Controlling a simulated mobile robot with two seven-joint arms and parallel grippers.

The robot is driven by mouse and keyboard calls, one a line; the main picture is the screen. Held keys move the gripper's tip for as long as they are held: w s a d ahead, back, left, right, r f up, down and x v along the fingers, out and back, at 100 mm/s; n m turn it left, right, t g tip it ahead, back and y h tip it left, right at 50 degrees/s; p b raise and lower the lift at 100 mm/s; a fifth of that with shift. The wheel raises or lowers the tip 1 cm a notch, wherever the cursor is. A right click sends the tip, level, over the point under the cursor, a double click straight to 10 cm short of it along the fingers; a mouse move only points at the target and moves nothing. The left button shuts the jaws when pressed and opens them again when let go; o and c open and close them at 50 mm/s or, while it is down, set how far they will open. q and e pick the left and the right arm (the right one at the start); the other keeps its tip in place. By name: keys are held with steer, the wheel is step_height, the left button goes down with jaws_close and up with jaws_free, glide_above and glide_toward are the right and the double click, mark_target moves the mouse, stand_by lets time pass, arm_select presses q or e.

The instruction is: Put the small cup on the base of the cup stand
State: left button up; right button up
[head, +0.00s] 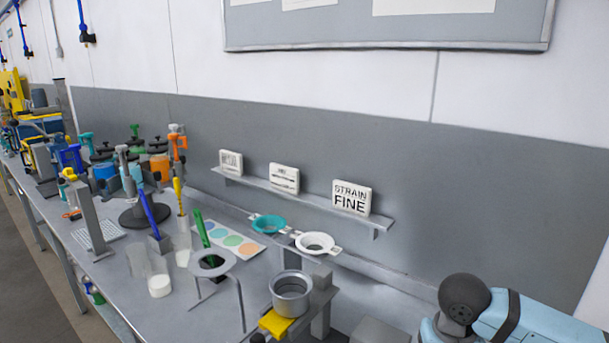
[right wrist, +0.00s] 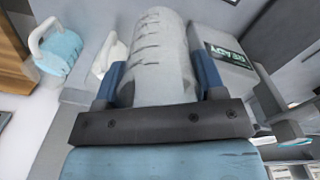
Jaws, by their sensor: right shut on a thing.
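In the right wrist view my right gripper (right wrist: 160,85) is shut on a pale cylindrical cup (right wrist: 158,50) with dark graduation marks. Its blue fingers press on both sides, and the cup's lower end is hidden behind the gripper. In the head view only my right arm shows at the lower right; the gripper and held cup are out of frame there. A metal cup (head: 291,289) sits in what looks like the cup stand (head: 321,318), with a yellow part below it. The stand's base is mostly cut off or hidden. My left gripper is in neither view.
A grey ring stand (head: 214,262) and a clear beaker with white contents (head: 159,285) stand left of the metal cup. A teal strainer (head: 268,223) and a white strainer (head: 316,243) lie behind. A grey box with a READY display (right wrist: 228,57) stands beside the held cup.

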steer(key=shift+s+a+f+n, duration=0.2)
steer(key=shift+s+f+n, duration=0.25)
steer(key=shift+s+n, duration=0.35)
steer(key=shift+w+f, duration=0.1)
